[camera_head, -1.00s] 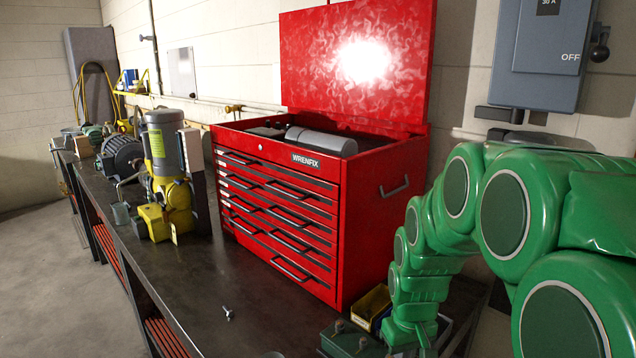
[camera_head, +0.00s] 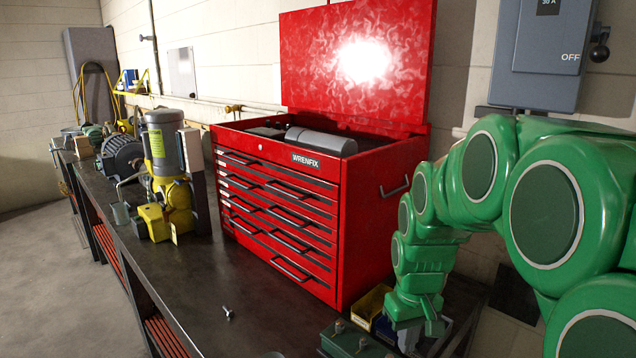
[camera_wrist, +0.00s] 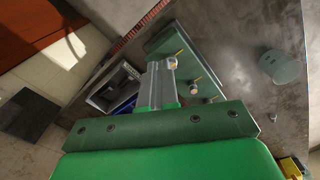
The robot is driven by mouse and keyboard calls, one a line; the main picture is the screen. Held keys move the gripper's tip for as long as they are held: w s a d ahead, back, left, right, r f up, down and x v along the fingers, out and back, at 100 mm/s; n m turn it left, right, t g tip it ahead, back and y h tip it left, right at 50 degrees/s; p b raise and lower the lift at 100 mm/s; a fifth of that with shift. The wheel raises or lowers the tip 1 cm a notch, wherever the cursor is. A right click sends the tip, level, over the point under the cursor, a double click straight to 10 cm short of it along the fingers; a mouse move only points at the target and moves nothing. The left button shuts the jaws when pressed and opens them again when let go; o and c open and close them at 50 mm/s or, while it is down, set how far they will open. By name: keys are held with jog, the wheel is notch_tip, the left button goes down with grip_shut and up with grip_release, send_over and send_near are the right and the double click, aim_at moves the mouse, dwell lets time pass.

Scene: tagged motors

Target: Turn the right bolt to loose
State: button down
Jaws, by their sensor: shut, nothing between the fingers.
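A green box-shaped motor block (camera_head: 345,345) sits at the front of the bench, cut off by the bottom edge in the head view. Two bolts (camera_head: 340,326) stand up from its top; the nearer one (camera_head: 362,344) is to the right. In the wrist view the green block (camera_wrist: 168,40) lies beyond my fingers, with bolts (camera_wrist: 173,62) and small yellow tags near them; another bolt (camera_wrist: 193,90) is to the right of the fingers. My gripper (camera_wrist: 160,70) is shut and empty, its tips close to the first bolt. Contact cannot be told.
A large red toolbox (camera_head: 290,215) with open lid stands behind the block. A yellow bin (camera_head: 372,301) is beside my wrist. A loose bolt (camera_head: 228,312) lies on the dark bench (camera_head: 190,290). Yellow and grey machines (camera_head: 165,180) stand farther left.

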jog(key=shift+a+f, duration=0.4)
jog(key=shift+f, duration=0.6)
jog(key=shift+a+f, duration=0.4)
jog(key=shift+f, duration=0.65)
jog(key=shift+a+f, duration=0.4)
jog(key=shift+f, duration=0.6)
jog(key=shift+w+d, duration=0.2)
jog(key=shift+d, duration=0.3)
jog(key=shift+w+d, duration=0.2)
jog(key=shift+d, duration=0.3)
jog(key=shift+s+d, duration=0.1)
jog(key=shift+s, duration=0.05)
jog(key=shift+s+d+r, duration=0.1)
jog(key=shift+s, duration=0.1)
notch_tip(320, 180, up, 6)
jog(key=shift+f, duration=0.1)
